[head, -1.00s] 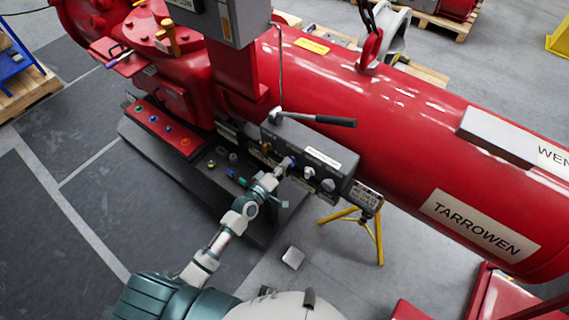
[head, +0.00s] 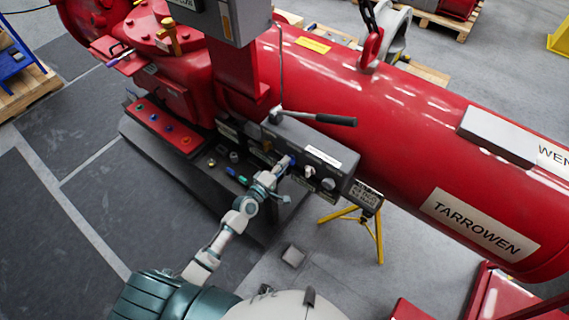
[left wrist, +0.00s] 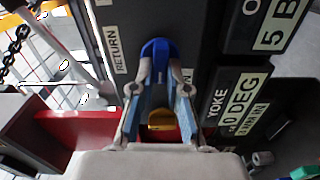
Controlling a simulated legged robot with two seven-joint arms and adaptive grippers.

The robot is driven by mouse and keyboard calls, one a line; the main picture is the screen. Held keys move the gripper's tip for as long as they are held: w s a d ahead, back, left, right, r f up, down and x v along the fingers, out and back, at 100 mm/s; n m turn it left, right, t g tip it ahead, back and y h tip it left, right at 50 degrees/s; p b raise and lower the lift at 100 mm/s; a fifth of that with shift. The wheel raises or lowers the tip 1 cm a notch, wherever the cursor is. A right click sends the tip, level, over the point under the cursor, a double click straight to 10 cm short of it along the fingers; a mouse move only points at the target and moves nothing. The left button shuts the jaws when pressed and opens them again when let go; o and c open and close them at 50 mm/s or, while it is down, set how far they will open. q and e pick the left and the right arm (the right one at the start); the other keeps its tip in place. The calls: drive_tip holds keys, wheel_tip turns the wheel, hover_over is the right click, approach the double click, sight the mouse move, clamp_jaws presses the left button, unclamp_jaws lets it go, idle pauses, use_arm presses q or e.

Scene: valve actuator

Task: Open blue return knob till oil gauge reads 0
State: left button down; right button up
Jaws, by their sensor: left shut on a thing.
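The blue return knob (left wrist: 157,50) sits on the dark control panel (head: 333,171), beside a RETURN label (left wrist: 114,50) in the left wrist view. My left gripper (left wrist: 160,78) is shut on the knob, with a finger on either side of it. In the head view my left gripper (head: 283,168) reaches the panel's left part, and the knob shows as a small blue spot (head: 292,160). A yellow-brown part (left wrist: 161,119) shows between the fingers. I cannot make out an oil gauge reading. My right gripper is not in view.
A black-handled lever (head: 330,119) stands out above the panel. Two pale knobs (head: 309,171) sit to the right of the blue one. A large red cylinder (head: 400,130) lies behind.

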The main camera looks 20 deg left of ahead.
use_arm(q)
drive_tip(key=shift+a+f, duration=0.1)
drive_tip(key=shift+a, duration=0.05)
drive_tip(key=c, duration=1.2)
unclamp_jaws()
drive_tip(key=shift+o, duration=0.2)
drive_tip(key=shift+a, duration=0.1)
drive_tip(key=v, duration=1.2)
drive_tip(key=shift+w, duration=0.1)
